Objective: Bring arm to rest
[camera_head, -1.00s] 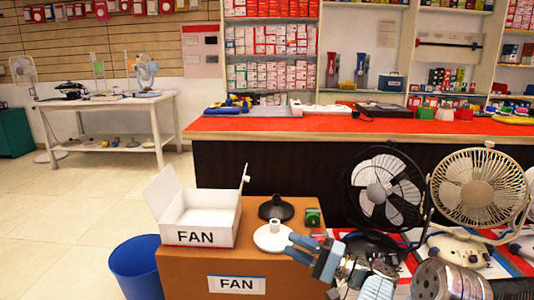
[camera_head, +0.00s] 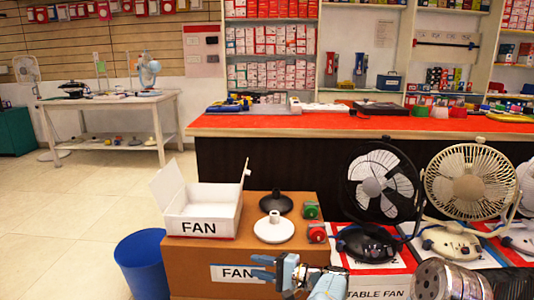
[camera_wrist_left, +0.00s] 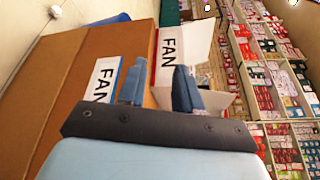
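My left gripper (camera_head: 257,267) is in front of the brown box (camera_head: 205,253), below its top edge and over part of the front FAN label (camera_head: 228,273). In the left wrist view its two blue-grey fingers (camera_wrist_left: 158,88) stand apart with nothing held between them. The brown box fills the left of that view. My right gripper is not in view.
An open white FAN box (camera_head: 198,228), a white base (camera_head: 274,230), a black base (camera_head: 277,203) and two small red-green items (camera_head: 317,233) sit on the brown box. Fans (camera_head: 383,187) stand right. A blue bin (camera_head: 140,265) is left.

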